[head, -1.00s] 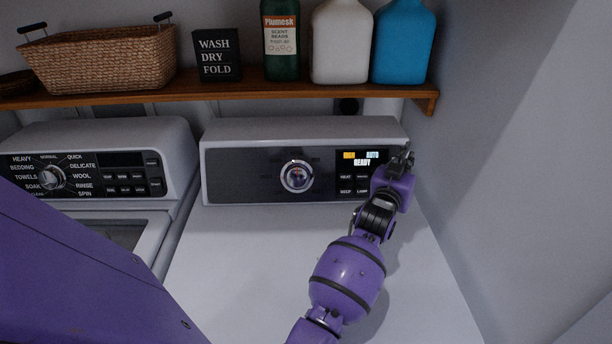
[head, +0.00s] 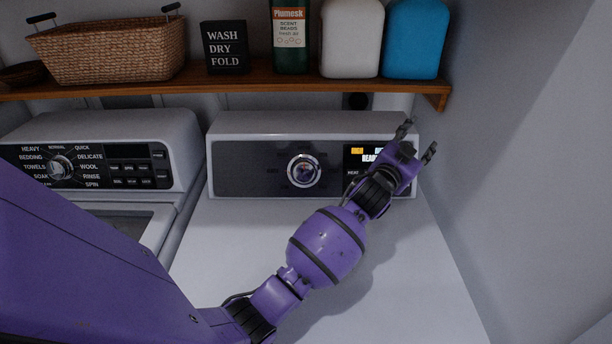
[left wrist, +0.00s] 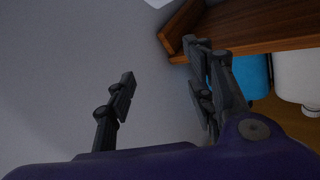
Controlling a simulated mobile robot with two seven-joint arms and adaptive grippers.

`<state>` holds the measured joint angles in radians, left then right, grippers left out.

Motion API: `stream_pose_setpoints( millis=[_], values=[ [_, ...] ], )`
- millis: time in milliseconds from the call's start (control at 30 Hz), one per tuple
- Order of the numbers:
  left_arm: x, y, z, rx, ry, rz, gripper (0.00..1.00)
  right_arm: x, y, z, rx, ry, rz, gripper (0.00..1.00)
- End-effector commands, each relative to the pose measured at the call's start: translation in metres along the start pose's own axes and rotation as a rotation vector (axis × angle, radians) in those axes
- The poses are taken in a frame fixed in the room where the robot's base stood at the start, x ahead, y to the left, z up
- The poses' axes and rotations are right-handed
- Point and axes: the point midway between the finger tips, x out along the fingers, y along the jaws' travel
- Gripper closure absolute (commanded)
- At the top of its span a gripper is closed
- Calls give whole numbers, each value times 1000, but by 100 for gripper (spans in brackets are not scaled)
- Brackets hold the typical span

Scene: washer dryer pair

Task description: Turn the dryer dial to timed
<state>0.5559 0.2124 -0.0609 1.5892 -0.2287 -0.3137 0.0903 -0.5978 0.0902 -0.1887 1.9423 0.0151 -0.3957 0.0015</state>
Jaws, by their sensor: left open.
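The dryer (head: 230,127) stands at the right in the head view, with a dark control panel at its back. Its round silver dial (head: 304,170) sits mid-panel; labels around it are too dark to read. A lit display (head: 369,155) right of the dial is partly hidden by my arm and appears to show "READY". My left gripper (head: 418,139) is open and empty, to the right of the dial at the panel's right end, apart from the dial. Its two spread fingers also show in the left wrist view (left wrist: 165,88), facing the wall. My right gripper is not seen.
A washer (head: 180,140) with its own dial (head: 60,167) stands at the left. A wooden shelf (head: 240,90) above holds a basket (head: 115,52), a sign (head: 225,47) and several bottles. The wall (head: 520,170) is close on the right. The dryer top is clear below my arm.

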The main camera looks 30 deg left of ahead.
Motion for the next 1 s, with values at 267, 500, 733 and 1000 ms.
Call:
stream_pose_setpoints(
  millis=[267,500,733,1000],
  values=[
    [-51,-10,69,793,-327,103,36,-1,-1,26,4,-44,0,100],
    [-145,-79,129,1393,-725,90,36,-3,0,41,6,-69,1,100],
    [-207,-118,135,1602,-1015,70,36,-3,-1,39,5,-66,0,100],
    [-210,-139,146,1646,-1098,75,36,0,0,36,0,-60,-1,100]
  ],
)
